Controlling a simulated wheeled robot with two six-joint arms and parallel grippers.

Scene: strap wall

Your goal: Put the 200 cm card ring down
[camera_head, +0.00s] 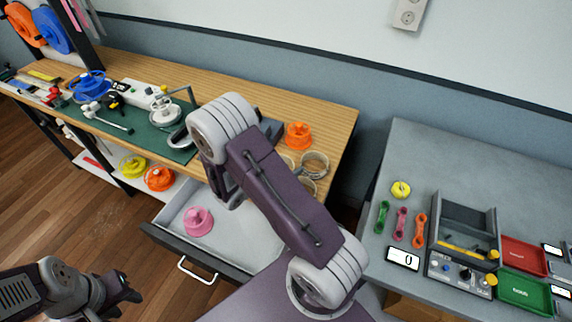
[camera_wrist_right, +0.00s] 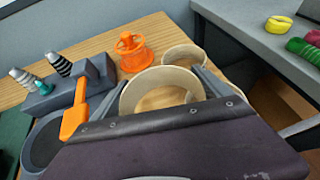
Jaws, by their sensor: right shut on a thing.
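In the right wrist view a pale tan card ring (camera_wrist_right: 158,76) sits between the fingers of my right gripper (camera_wrist_right: 161,92), which is shut on it. The ring is low over or on the wooden bench; I cannot tell whether it touches. No length label is readable. A second, similar ring (camera_wrist_right: 184,52) lies just behind it. In the head view pale rings (camera_head: 316,155) show at the bench's right end, partly behind my right arm, which hides the right gripper. My left gripper (camera_head: 132,287) is at the lower left, over the floor, away from the rings; its jaw opening is unclear.
An orange spool (camera_wrist_right: 131,54) stands beside the rings. A grey holder (camera_wrist_right: 70,90) with an orange-handled tool is to the left. An open drawer (camera_head: 165,232) holds a pink spool (camera_head: 198,221). A gap separates the bench from the grey table (camera_head: 450,160) at right.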

